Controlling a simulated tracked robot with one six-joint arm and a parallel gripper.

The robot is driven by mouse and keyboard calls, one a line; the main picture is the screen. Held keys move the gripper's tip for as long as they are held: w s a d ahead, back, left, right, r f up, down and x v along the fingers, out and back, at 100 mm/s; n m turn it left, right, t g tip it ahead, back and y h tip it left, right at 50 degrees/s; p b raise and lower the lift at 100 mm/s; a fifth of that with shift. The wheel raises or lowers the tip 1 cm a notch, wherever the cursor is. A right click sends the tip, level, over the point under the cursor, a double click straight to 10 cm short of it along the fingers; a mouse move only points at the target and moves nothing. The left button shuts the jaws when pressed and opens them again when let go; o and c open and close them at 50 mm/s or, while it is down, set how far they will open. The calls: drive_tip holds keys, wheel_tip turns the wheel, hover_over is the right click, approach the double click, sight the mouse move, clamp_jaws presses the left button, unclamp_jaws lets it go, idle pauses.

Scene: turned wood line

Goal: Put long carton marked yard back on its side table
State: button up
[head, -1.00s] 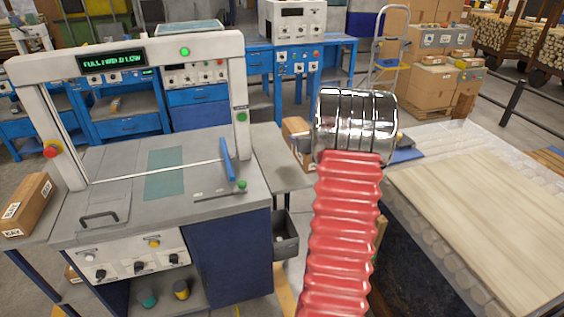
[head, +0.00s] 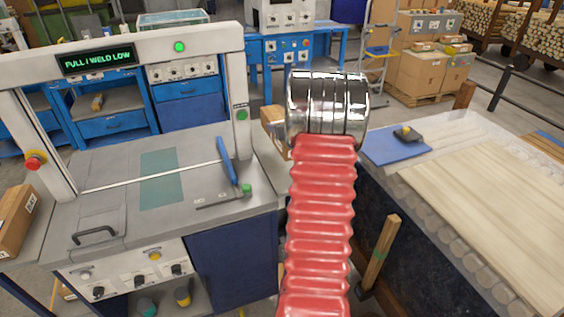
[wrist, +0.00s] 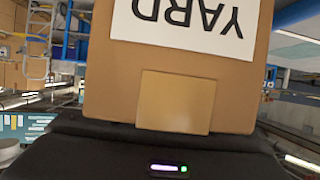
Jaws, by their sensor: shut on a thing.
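The brown carton (wrist: 105,85) fills the middle of the wrist view, with a white label (wrist: 190,22) reading YARD upside down. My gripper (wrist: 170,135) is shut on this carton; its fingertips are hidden. In the head view part of a brown carton (head: 272,125) shows left of my arm's chrome end and moves with it. The rest of it and my gripper are hidden behind my arm. A grey side table (head: 266,180) on the right of the sealing machine shows partly below the carton, its far part covered by my arm. I cannot tell whether they touch.
The sealing machine (head: 110,150) stands at left, with a blue lever (head: 227,160) near the side table. Another brown carton (head: 14,222) lies at the far left. A bench with pale boards (head: 490,200) and a blue pad (head: 395,145) stands at right. A wooden post (head: 381,250) stands before it.

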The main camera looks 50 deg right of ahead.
drive_tip(key=shift+s+d+f, duration=0.2)
drive_tip(key=shift+s+f, duration=0.05)
drive_tip(key=shift+f, duration=2.8)
drive_tip(key=shift+f, duration=1.85)
drive_tip(key=o, duration=1.6)
drive_tip(key=shift+f, duration=0.2)
drive_tip(key=shift+o, duration=0.2)
drive_tip(key=shift+r, duration=0.15)
drive_tip(key=v, duration=1.2)
drive_tip(key=shift+a, duration=0.1)
